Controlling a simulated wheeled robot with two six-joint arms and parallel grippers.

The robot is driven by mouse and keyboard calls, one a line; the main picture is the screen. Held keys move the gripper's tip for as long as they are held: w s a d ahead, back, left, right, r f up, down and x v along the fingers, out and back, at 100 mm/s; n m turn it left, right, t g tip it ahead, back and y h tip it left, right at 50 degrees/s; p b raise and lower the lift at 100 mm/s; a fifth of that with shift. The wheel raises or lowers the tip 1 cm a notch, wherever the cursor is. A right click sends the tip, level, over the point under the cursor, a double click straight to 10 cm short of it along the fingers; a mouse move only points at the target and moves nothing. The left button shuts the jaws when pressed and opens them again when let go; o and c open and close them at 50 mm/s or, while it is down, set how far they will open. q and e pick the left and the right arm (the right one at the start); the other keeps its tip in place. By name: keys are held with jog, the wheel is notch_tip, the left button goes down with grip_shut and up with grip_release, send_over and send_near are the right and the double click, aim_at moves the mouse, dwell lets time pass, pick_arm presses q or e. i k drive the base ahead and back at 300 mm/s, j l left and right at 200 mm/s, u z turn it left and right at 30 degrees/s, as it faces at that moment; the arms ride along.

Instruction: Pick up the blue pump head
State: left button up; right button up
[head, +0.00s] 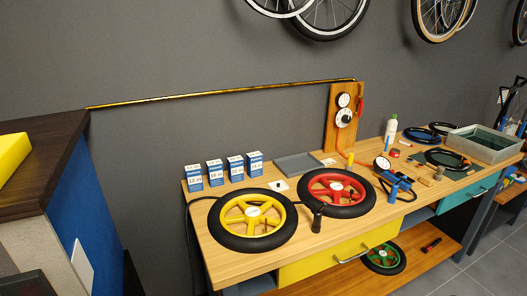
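A small blue piece with black parts (394,191) lies on the wooden workbench (225,267), right of the red-rimmed wheel and in front of a round white gauge (381,163). It looks like the blue pump head, but it is too small to be sure. A dark hose seems to run near it. Neither of my grippers is in view.
A yellow wheel (236,215) and a red wheel (318,183) lie flat on the bench. Behind them stand several blue-and-white boxes (235,168) and a grey tray (298,163). A white bottle (391,129) and a grey bin (484,145) stand farther right. A dark-topped counter (45,160) is at left.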

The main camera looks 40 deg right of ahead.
aim_at(394, 190)
jog(key=z, duration=2.15)
